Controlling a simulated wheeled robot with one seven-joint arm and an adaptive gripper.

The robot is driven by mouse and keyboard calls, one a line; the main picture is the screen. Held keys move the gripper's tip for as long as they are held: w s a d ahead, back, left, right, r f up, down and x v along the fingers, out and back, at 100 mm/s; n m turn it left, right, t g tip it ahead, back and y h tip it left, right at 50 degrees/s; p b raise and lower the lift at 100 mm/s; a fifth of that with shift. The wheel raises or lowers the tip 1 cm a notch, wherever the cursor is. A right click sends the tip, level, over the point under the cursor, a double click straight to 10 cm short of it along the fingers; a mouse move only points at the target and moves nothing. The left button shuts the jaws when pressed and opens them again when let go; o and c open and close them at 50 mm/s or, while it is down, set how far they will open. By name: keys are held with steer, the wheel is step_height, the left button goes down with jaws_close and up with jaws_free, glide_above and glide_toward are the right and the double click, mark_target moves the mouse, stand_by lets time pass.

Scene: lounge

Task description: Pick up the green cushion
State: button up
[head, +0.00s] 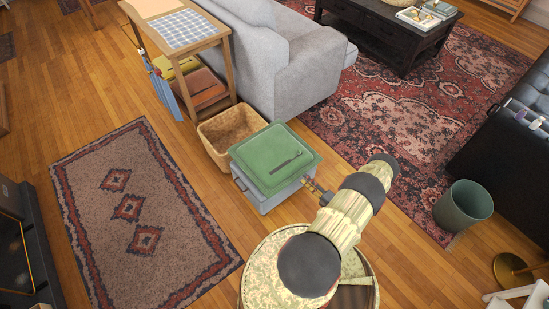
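A small dark, thin object (286,162) lies across the cushion's right part. My gripper (312,186) shows only as a small dark piece at the cushion's lower right corner, beside the box. The rest of it is hidden behind my arm, so I cannot tell whether its fingers are open or touch the cushion.
A wicker basket (219,137) stands directly left of the box. A grey sofa (283,70) and a wooden side table (181,35) stand behind. A green bin (463,206) stands at right. A patterned rug (115,230) lies on the floor at left, with free room.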

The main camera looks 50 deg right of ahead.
step_height(320, 180, down, 4)
steer(key=s+m+h, duration=0.2)
steer(key=s+m, duration=0.1)
steer(key=b+x, duration=0.2)
steer(key=x, duration=0.5)
steer(key=shift+w+g+b, duration=0.25)
steer(key=shift+g+b, duration=0.05)
steer(key=shift+b, duration=0.05)
steer(key=shift+a, duration=0.15)
steer(key=c, duration=0.3)
steer(key=c, duration=0.4)
jaws_close()
